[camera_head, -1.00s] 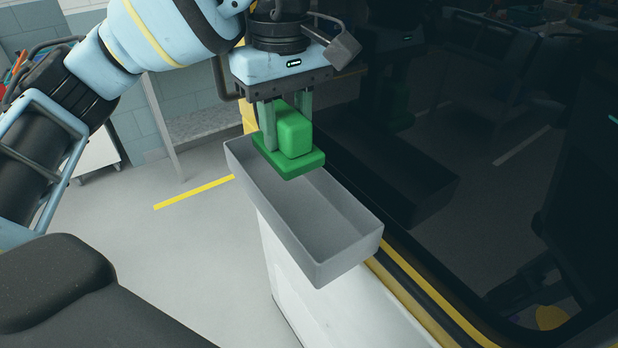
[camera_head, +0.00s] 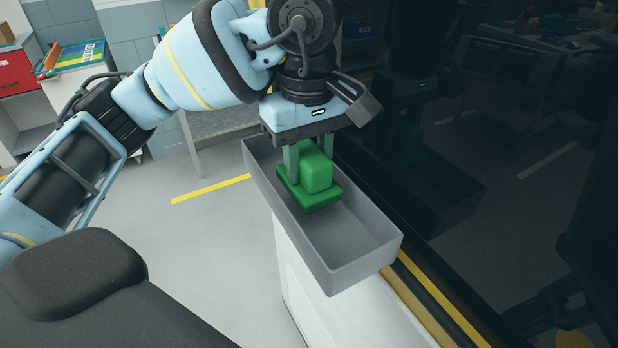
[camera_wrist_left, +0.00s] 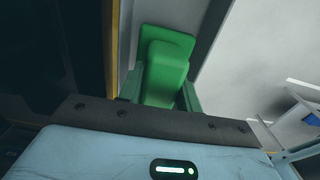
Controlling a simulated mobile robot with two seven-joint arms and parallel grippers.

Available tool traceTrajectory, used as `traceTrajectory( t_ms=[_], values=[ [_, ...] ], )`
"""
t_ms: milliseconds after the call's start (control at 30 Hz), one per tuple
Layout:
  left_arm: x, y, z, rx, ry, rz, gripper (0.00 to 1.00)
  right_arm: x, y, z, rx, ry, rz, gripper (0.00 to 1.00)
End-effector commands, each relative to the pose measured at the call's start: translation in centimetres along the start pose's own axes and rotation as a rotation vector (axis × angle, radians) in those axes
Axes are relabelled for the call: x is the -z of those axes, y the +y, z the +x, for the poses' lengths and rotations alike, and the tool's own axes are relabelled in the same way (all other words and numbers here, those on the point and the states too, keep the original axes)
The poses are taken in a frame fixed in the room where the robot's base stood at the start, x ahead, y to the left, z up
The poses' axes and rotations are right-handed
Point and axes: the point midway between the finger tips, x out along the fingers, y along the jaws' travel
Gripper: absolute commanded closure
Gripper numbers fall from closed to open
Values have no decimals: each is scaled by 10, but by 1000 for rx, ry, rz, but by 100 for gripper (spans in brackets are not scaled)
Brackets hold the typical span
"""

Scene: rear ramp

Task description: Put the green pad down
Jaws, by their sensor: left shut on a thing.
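The green pad (camera_head: 317,172) has a block-shaped grip on top of a flat green base. My left gripper (camera_head: 306,168) points down and is shut on the block, with a finger on either side. The pad is at the far half of a long grey open tray (camera_head: 372,262), within its walls as seen from the head. I cannot tell whether its base touches the tray floor. In the left wrist view the pad (camera_wrist_left: 166,70) sits between the fingers, with grey tray surface beside it. My right gripper is not in view.
The tray stands on a white narrow stand (camera_head: 312,298) beside a dark glossy panel (camera_head: 500,200) with a yellow edge strip. The near part of the tray is empty. A red box (camera_head: 12,72) and shelving are at the far left. Open grey floor lies left.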

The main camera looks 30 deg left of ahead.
Motion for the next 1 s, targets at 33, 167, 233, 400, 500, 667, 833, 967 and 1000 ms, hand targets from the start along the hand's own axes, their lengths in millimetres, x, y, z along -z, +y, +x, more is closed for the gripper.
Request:
traceTrajectory(
  t_ms=[33,167,233,400,500,667,833,967,1000],
  values=[
    [0,0,7,4,-2,0,87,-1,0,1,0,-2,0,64],
    [0,0,25,6,-4,1,87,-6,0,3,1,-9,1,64],
    [0,0,34,6,-4,1,87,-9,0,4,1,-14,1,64],
    [0,0,35,1,-1,0,87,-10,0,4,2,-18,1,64],
    [0,0,35,1,0,0,87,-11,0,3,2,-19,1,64],
    [0,0,39,2,-1,0,87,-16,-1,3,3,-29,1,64],
    [0,0,38,2,-1,0,45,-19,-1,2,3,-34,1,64],
    [0,0,38,2,-1,0,44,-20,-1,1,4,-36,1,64],
    [0,0,38,2,-1,0,44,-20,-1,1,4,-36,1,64]
  ],
)
